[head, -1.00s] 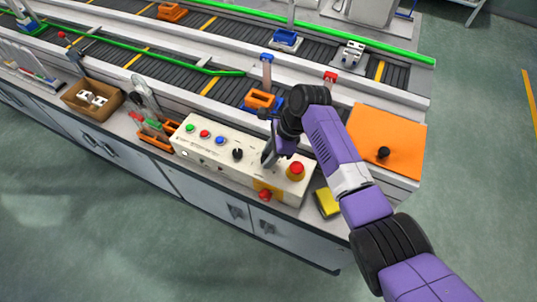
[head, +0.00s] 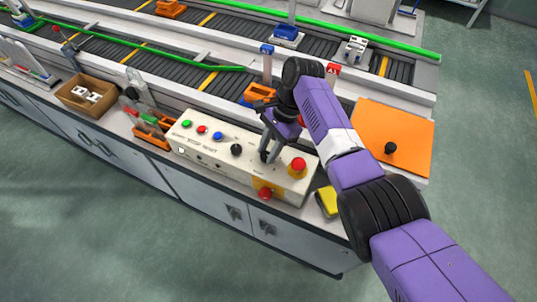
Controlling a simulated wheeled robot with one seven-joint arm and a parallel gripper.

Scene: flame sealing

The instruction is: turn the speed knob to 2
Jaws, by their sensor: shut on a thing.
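The control box (head: 205,157) is a long cream panel on the bench front, with green, red and blue buttons at its left end. A black knob (head: 236,150) stands in plain view at its middle. A red emergency button (head: 298,164) sits at its right end. My gripper (head: 267,157) points down onto the panel between the black knob and the red button. Its fingers are shut on a small dark knob there, mostly hidden by them. The knob's pointer and scale marks are too small to read.
A yellow block (head: 327,201) lies right of the box. An orange plate with a black handle (head: 393,137) is at the bench's right end. Conveyors run behind. A brown box (head: 84,96) and an orange tool rack (head: 150,137) stand to the left.

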